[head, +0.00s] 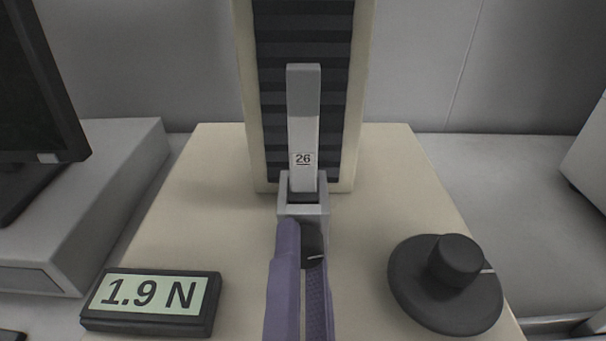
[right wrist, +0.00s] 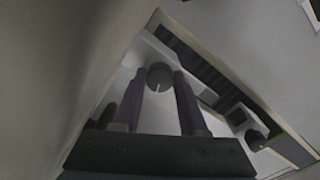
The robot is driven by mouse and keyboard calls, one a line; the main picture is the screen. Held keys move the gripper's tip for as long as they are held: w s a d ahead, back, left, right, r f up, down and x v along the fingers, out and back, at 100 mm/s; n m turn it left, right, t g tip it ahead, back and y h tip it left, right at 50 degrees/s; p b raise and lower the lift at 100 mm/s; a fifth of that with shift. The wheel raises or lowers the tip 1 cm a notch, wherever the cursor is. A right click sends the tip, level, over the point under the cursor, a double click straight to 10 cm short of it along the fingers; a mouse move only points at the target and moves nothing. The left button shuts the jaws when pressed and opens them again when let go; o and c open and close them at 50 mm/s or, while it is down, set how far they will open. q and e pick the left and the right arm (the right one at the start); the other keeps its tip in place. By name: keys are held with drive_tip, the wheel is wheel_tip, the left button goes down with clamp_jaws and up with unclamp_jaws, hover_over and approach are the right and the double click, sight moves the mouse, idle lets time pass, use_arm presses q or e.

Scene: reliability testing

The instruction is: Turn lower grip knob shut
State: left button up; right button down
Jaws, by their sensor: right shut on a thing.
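The lower grip (head: 303,208) is a grey block at the front of the machine. A pale strip labelled 26 (head: 304,110) stands upright with its bottom end in it. The lower grip knob (head: 313,242) is dark and round with a white mark line, on the front of the grip. My right gripper (head: 302,252), with purple fingers, is shut on this knob; one finger partly hides it in the head view. In the right wrist view the knob (right wrist: 159,77) sits between the fingertips, its white line pointing down. My left gripper is not in view.
A readout (head: 150,301) showing 1.9 N lies at the front left of the cream base (head: 215,170). A large black dial (head: 445,285) with a white mark is at the front right. A dark ribbed column (head: 262,90) rises behind. A monitor (head: 35,100) stands far left.

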drive_tip(key=m+b, duration=0.1)
drive_tip(key=m, duration=0.3)
drive_tip(key=shift+m, duration=0.4)
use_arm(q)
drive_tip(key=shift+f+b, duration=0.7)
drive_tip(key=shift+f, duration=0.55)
use_arm(e)
drive_tip(key=shift+m, duration=2.6)
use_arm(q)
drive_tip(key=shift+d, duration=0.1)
use_arm(e)
drive_tip(key=shift+c, duration=2.2)
unclamp_jaws()
drive_tip(key=shift+s, duration=0.15)
